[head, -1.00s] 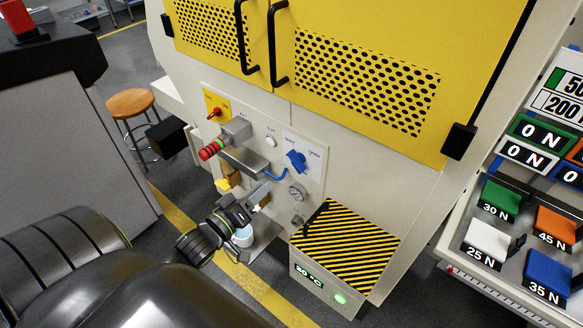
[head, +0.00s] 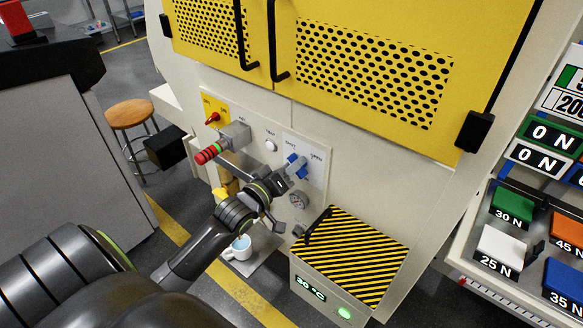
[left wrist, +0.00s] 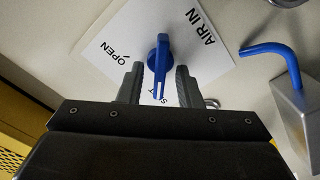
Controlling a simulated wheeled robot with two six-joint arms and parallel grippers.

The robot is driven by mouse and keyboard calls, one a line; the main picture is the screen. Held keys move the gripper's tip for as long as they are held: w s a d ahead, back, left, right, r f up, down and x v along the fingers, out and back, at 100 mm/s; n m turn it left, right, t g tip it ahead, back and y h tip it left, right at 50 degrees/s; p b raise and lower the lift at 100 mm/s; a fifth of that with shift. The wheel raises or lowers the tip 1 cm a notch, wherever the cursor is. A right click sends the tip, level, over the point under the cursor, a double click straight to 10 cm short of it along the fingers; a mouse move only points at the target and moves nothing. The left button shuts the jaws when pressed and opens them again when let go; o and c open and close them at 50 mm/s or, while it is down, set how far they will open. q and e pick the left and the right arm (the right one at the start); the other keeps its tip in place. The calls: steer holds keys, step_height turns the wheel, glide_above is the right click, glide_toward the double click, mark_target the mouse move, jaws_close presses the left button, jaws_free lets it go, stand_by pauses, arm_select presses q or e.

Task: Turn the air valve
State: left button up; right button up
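The air valve (head: 297,162) has a blue lever handle on a white label plate (head: 312,150) on the machine's front panel. In the left wrist view the valve handle (left wrist: 160,52) points toward the partly hidden SHUT mark, with OPEN to its left and AIR IN to its right. My left gripper (head: 288,178) is at the valve. In the left wrist view the left gripper (left wrist: 158,70) is open, with one finger on each side of the handle and a visible gap to each. My right gripper is not in view.
A blue hose (left wrist: 272,47) bends out of a grey metal block (left wrist: 300,110) close beside the gripper. A gauge (head: 299,200) sits below the valve. A striped box (head: 355,255) juts out at lower right.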

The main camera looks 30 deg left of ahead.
arm_select(q)
jaws_close()
steer(key=shift+m, duration=0.4)
steer(key=m+b, duration=0.1)
steer(key=m, duration=0.4)
steer(key=m+b, duration=0.1)
steer(key=m, duration=0.5)
steer(key=d+m+b, duration=0.1)
steer(key=m+b, duration=0.1)
steer(key=m, duration=0.4)
stand_by(0.5)
stand_by(0.3)
